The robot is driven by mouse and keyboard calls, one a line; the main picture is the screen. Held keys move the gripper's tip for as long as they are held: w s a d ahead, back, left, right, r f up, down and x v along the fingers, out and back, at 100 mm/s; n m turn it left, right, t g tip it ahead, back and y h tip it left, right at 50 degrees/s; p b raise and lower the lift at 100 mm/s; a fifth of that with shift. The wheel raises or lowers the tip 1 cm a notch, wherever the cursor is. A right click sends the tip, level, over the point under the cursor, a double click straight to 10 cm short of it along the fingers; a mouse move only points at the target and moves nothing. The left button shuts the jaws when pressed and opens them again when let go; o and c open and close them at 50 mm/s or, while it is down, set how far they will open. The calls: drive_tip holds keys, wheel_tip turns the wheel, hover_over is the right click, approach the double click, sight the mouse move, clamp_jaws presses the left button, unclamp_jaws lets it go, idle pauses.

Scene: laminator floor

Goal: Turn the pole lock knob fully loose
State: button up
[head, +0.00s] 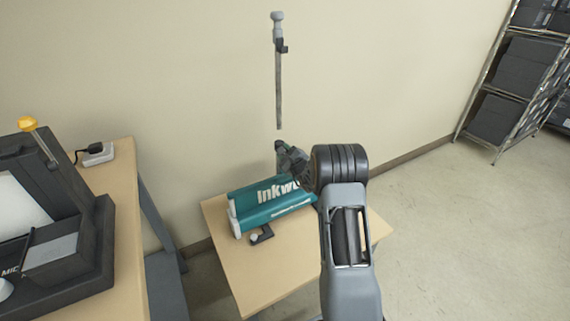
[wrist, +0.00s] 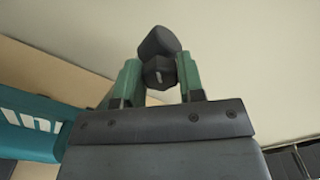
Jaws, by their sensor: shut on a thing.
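My gripper (wrist: 160,80) has green fingers, shut on a dark, faceted knob (wrist: 158,72) with a small light mark on its face. Behind the knob is a dark rounded part (wrist: 160,42); I cannot tell whether it belongs to the knob. In the head view my gripper (head: 280,150) is beyond my arm, just below the lower visible end of a grey upright pole (head: 278,90). The pole has a light cap and a dark clamp (head: 281,46) near its top. The knob is too small and hidden to make out in the head view.
A teal roll with "Inkw" lettering (head: 265,208) lies on a low wooden table (head: 235,275), partly behind my arm. A small dark bracket (head: 261,235) lies in front. A bench (head: 125,185) with a dark machine (head: 70,215) stands left. Shelving (head: 490,125) stands right; floor there is clear.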

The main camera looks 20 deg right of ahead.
drive_tip(key=n+b, duration=0.2)
drive_tip(key=b, duration=0.3)
drive_tip(key=n+b, duration=0.3)
drive_tip(key=b, duration=0.3)
drive_tip(key=n+b, duration=0.3)
drive_tip(key=b, duration=0.2)
drive_tip(key=shift+a+f+b, duration=0.1)
drive_tip(key=shift+f+b, duration=0.2)
drive_tip(key=shift+b, duration=0.05)
drive_tip(key=shift+r+n, duration=0.2)
drive_tip(key=shift+n, duration=0.1)
drive_tip(key=o, duration=0.9)
drive_tip(key=s, duration=0.4)
drive_tip(key=s+d, duration=0.1)
drive_tip(key=s, duration=0.4)
drive_tip(key=s+p, duration=0.1)
drive_tip(key=s, duration=0.3)
drive_tip(key=shift+s+d, duration=0.35)
drive_tip(key=shift+s, duration=0.05)
drive_tip(key=shift+a+r, duration=0.1)
